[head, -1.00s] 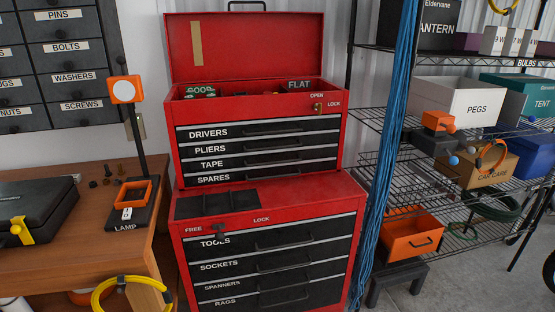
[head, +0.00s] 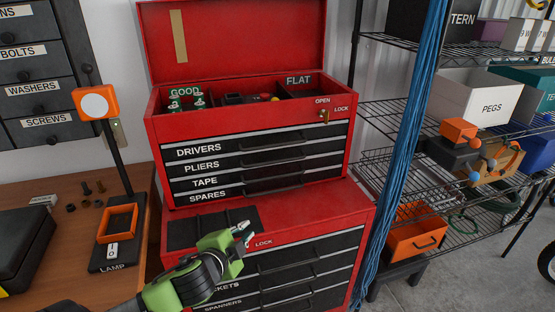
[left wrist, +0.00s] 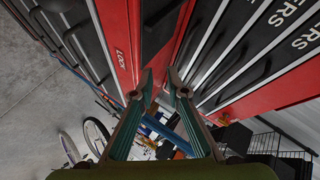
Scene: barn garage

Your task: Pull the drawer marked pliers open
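The pliers drawer (head: 225,164) is the second drawer down in the red upper tool chest (head: 163,133), below the drivers drawer (head: 225,149) and above the tape drawer (head: 225,179). It is shut, with a dark bar handle (head: 272,158) across its middle. My left gripper (head: 244,230) is in front of the lower cabinet's top, below and apart from the pliers drawer. In the left wrist view, my left gripper (left wrist: 160,78) has a gap between its fingertips and holds nothing. The drawer labels show there turned and partly cut off. My right gripper is not in view.
The upper chest's lid (head: 240,38) stands open. The lower red cabinet (head: 345,210) juts out below the chest. A blue cable bundle (head: 400,150) hangs at right, before wire shelves. A lamp (head: 97,103) stands on the wooden bench (head: 75,200) at left.

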